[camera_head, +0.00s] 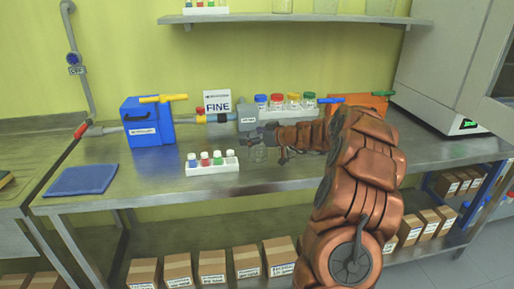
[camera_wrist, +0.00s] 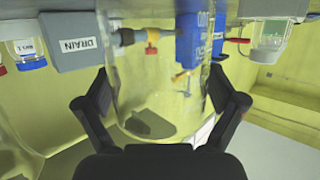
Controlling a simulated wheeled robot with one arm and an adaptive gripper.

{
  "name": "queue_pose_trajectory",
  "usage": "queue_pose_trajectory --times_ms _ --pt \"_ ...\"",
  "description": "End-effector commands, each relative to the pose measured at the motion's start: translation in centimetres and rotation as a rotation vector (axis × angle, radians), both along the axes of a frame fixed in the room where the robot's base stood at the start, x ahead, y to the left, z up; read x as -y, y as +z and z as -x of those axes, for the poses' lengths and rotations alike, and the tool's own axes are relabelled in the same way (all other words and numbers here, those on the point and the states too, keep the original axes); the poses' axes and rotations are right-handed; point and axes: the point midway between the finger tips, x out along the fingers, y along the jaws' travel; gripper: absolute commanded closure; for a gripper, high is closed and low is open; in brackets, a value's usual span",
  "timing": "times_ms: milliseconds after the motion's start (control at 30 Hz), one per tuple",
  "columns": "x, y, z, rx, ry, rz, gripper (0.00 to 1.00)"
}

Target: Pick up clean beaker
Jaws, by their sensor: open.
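A clear glass beaker (camera_wrist: 150,75) stands between the two black fingers of my gripper (camera_wrist: 162,103) in the wrist view, which looks upside down. The fingers are apart, one on each side of the glass, with a narrow gap visible at the left; contact at the right I cannot tell. In the head view my gripper (camera_head: 262,137) reaches left, low over the steel bench. The beaker (camera_head: 259,154) shows faintly below it on the bench, partly hidden by the gripper.
A white rack (camera_head: 212,169) with several coloured-cap vials stands just left of the beaker. Behind are a grey DRAIN box (camera_head: 247,117), a blue box (camera_head: 148,122), an orange box (camera_head: 358,103) and a row of capped bottles (camera_head: 293,103). A blue mat (camera_head: 81,180) lies far left.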

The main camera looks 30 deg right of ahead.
Motion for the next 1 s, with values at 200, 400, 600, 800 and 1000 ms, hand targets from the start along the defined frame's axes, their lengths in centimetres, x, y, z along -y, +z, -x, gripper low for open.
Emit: queue_pose_trajectory --times_ms 200,400,600,800,1000 --pt "-0.01 0.03 0.0 0.001 0.0 0.0 0.1" --pt "-0.02 0.05 0.0 0.001 0.0 0.0 0.31" --pt "-0.02 0.06 0.01 0.001 0.0 0.001 0.52" --pt "-0.02 0.08 0.0 0.001 0.0 0.001 0.68" --pt "-0.03 0.16 0.01 0.001 0.0 0.001 0.68"
